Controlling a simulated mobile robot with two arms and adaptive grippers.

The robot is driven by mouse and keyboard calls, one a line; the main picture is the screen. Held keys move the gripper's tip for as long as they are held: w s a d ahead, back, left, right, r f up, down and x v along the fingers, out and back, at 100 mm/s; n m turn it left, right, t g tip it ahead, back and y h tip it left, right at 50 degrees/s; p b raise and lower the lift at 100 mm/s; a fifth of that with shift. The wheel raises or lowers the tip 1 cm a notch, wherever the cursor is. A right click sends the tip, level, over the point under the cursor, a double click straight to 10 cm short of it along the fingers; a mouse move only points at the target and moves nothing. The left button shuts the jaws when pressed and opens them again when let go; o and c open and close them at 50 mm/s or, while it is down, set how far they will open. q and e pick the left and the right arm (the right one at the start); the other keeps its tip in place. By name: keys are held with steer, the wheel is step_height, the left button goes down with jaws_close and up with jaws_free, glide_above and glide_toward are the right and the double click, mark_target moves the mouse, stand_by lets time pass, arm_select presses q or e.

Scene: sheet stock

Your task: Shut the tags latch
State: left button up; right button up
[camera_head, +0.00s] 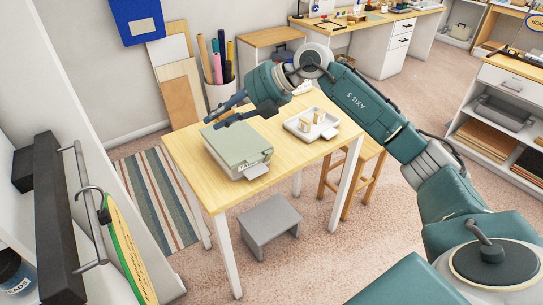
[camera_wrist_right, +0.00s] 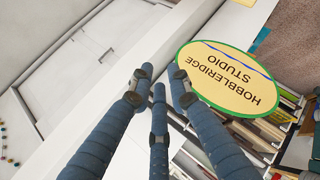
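A pale grey-green box (camera_head: 236,142) with a lid sits on the wooden table (camera_head: 190,150). Dark lettering on its front is too small to read surely. A light flap (camera_head: 257,172), which looks like the latch, juts outward from the front near the right end. My right gripper (camera_head: 213,121) is above the box's back left part, with blue fingers spread and nothing between them. I cannot tell whether it touches the lid. In the right wrist view the gripper (camera_wrist_right: 159,76) shows its fingers apart and empty. My left gripper is not in view.
A light tray (camera_head: 298,128) with small white items stands right of the box. A wooden stool (camera_head: 372,155) and a grey step stool (camera_head: 268,219) stand at the table. An oval studio sign (camera_wrist_right: 232,78) shows in the wrist view.

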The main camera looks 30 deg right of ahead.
steer(key=s+d+f+m+g+h+b, duration=0.1)
steer(key=d+f+m+h, duration=0.35)
steer(key=d+f, duration=0.4)
steer(key=m+g+h, duration=0.1)
steer(key=m+h, duration=0.2)
glide_toward(272, 153)
arm_select(q)
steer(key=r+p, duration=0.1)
steer(key=p, duration=0.1)
steer(key=shift+p, duration=0.3)
arm_select(e)
steer(key=x, duration=0.8)
steer(key=shift+w+a, duration=0.2)
steer(key=shift+w, duration=0.05)
steer(key=shift+c, duration=0.5)
jaws_close()
